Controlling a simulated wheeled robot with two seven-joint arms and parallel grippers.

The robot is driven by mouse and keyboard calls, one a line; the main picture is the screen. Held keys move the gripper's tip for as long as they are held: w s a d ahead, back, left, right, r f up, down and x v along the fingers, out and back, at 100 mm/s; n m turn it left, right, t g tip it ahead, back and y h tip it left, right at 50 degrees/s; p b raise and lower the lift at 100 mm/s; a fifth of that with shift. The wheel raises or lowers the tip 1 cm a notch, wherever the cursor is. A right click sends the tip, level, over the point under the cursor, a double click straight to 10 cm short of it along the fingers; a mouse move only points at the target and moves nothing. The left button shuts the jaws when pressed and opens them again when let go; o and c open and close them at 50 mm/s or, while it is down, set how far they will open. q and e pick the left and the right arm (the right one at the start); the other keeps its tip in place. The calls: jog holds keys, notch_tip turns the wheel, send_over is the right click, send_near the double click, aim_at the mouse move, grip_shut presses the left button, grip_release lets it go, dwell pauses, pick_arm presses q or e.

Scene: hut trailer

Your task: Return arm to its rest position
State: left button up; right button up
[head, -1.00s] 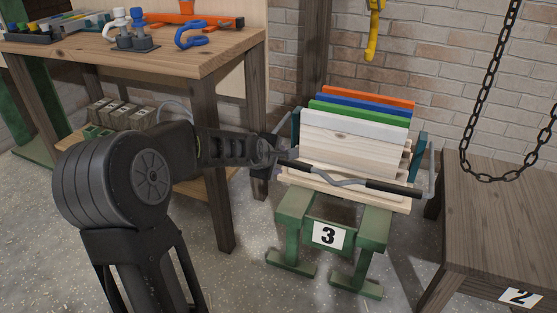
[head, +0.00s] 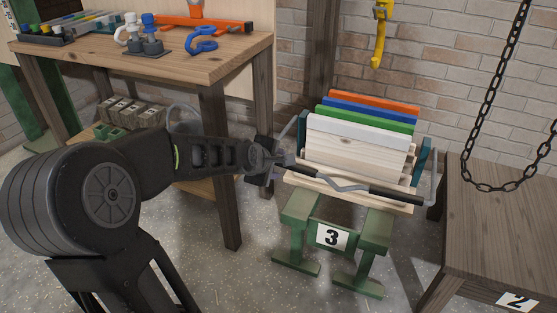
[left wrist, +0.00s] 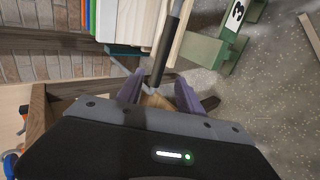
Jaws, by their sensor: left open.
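My left arm comes in from the left in the head view and ends at my left gripper (head: 284,161). The gripper is open, close to the left end of a bent metal handle (head: 375,189) with black grips. The handle spans the front of a wooden carrier (head: 300,180) holding upright boards. My right gripper is in neither view.
The carrier stands on a green stand (head: 375,230) marked 3. A wooden workbench (head: 220,68) with tools is at the left, its front leg close behind my forearm. A wooden table (head: 490,220) marked 2 and a hanging chain (head: 495,90) are at the right. Concrete floor lies between.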

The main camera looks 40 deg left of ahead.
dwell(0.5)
pick_arm(q)
jog(key=d+f+m+g+h, duration=0.2)
jog(key=d+f+m+h, duration=0.1)
jog(key=d+f+m, duration=1.4)
jog(key=s+d+f+m+g+h, duration=0.35)
jog(key=s+d+f+g, duration=0.25)
jog(key=s+d+f, duration=1.5)
notch_tip(320, 180, up, 35)
jog(key=d+p, duration=0.2)
jog(key=p, duration=3.2)
jog(key=shift+s+f+n+g+h, duration=0.15)
jog(key=shift+s+n+g+h, duration=0.2)
jog(key=shift+g, duration=0.05)
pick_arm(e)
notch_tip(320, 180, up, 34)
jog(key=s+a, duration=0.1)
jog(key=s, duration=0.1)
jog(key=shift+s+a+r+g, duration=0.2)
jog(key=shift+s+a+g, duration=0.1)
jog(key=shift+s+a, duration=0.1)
